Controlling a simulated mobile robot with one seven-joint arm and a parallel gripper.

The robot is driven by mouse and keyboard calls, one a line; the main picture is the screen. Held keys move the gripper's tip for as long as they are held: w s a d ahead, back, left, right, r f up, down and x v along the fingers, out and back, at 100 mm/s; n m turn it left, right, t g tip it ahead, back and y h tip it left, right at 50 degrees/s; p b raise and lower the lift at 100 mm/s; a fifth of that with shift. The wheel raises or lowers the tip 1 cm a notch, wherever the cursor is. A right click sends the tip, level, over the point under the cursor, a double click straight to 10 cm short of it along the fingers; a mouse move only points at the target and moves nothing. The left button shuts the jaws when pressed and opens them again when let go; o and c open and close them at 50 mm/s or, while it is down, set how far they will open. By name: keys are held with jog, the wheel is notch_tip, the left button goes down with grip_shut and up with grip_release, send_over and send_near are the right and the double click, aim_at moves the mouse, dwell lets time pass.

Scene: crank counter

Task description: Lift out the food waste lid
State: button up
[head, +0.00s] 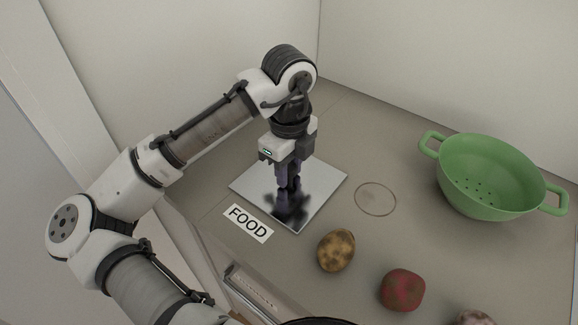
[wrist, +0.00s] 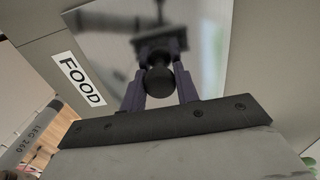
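The food waste lid (head: 327,180) is a square, mirror-like metal plate lying flat at the counter's left side, behind the FOOD label (head: 248,223). Its black round knob (wrist: 159,81) shows in the wrist view, with a dark reflection beyond it. My gripper (head: 287,187) points straight down over the middle of the lid. In the wrist view its two purple fingers (wrist: 160,88) stand on both sides of the knob, very close to it. I cannot tell whether they press on it. In the head view the fingers hide the knob.
A green colander (head: 485,176) stands at the back right. A thin round ring (head: 375,199) lies right of the lid. A brown potato (head: 336,250), a red vegetable (head: 402,290) and a pale one (head: 476,318) lie at the front. Walls close off the back and left.

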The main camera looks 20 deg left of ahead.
aim_at(289, 166)
jog(key=shift+c, duration=1.1)
jog(key=o, duration=0.4)
jog(key=c, duration=0.5)
jog(key=shift+c, duration=0.2)
jog(key=shift+r+p, duration=0.75)
jog(key=shift+p, duration=0.05)
jog(key=shift+r+p, duration=1.85)
jog(key=shift+r, duration=0.15)
